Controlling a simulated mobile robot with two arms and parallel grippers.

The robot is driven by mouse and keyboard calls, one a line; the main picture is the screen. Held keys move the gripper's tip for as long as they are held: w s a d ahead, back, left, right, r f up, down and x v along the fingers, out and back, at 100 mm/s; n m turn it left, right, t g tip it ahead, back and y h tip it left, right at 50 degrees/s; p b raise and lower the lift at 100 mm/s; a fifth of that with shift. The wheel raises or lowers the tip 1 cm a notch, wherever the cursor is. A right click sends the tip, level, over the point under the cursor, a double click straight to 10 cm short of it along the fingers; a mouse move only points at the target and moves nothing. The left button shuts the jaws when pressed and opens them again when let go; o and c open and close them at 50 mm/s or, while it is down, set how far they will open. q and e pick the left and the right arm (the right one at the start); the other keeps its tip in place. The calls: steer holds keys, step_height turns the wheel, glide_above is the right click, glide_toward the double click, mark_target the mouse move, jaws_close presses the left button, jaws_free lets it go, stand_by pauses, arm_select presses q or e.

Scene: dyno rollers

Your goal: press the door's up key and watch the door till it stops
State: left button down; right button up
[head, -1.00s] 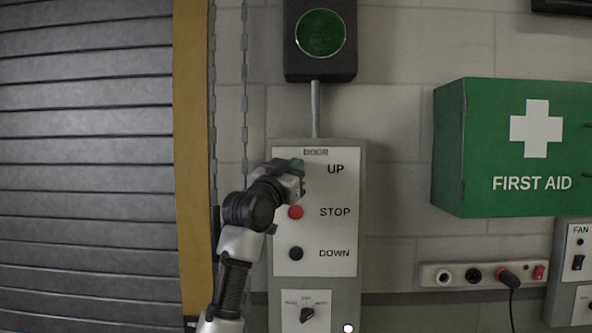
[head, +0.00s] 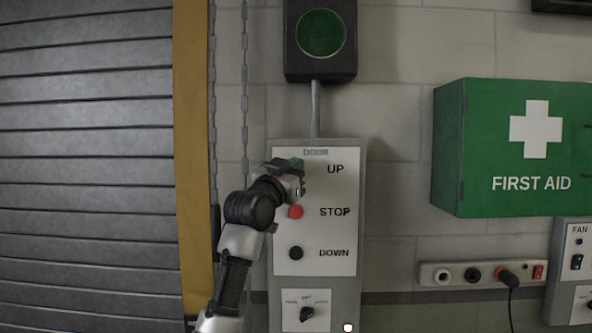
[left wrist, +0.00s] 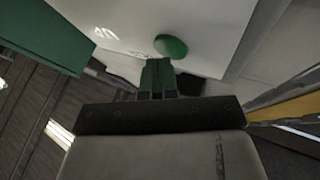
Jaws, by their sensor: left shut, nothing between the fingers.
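The door control panel (head: 345,235) has a column of keys: a red STOP key (head: 296,212), a black DOWN key (head: 296,253) and the UP key at the top. My left gripper (head: 292,172) is in front of the UP key and mostly hides it in the head view. In the left wrist view the round green UP key (left wrist: 170,46) lies just beyond my shut, empty green fingertips (left wrist: 157,75). I cannot tell if they touch. The grey slatted door (head: 85,165) fills the left; its bottom edge is out of view. My right gripper is not in view.
A dark green round lamp (head: 321,33) is above the panel. A rotary switch (head: 307,313) is below the keys. A green first aid box (head: 480,150) and a socket strip (head: 458,275) with a plugged cord are at right. A chain (head: 245,110) hangs beside the yellow door frame (head: 193,150).

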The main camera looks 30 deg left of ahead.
arm_select(q)
steer(key=shift+s+d+b, duration=0.3)
steer(key=shift+s+d, duration=0.1)
steer(key=shift+s, duration=0.25)
steer(key=shift+s+f, duration=0.1)
steer(key=shift+s+d+b, duration=0.4)
steer(key=shift+s+d, duration=0.25)
steer(key=shift+s, duration=0.35)
steer(key=shift+s+d+b, duration=0.35)
steer(key=shift+s+d, duration=0.3)
steer(key=shift+s, duration=0.35)
